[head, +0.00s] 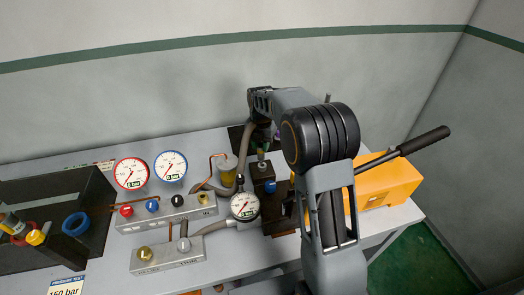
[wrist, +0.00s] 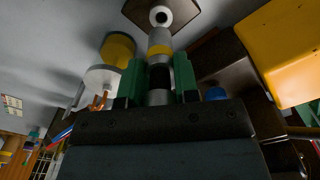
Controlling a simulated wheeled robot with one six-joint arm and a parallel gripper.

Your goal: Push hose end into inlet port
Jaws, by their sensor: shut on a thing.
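In the wrist view my gripper (wrist: 159,78) has its green pads shut on a grey cylindrical piece with black and yellow bands, apparently the hose end (wrist: 160,50). Beyond it is a white ring with a dark centre (wrist: 160,16), in line with the piece; whether they touch I cannot tell. In the head view the grey hose (head: 246,143) rises from the bench fittings towards my wrist, above a dark block (head: 264,183) with a metal fitting on top. My arm hides part of this area, and I cannot make out the inlet port for certain.
An orange pump box (head: 388,183) with a black lever (head: 425,141) stands at the right. Red-rimmed (head: 131,173) and blue-rimmed (head: 170,166) gauges stand over a grey manifold (head: 168,213), with another gauge (head: 245,206) nearby. A dark tray (head: 92,195) is at left.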

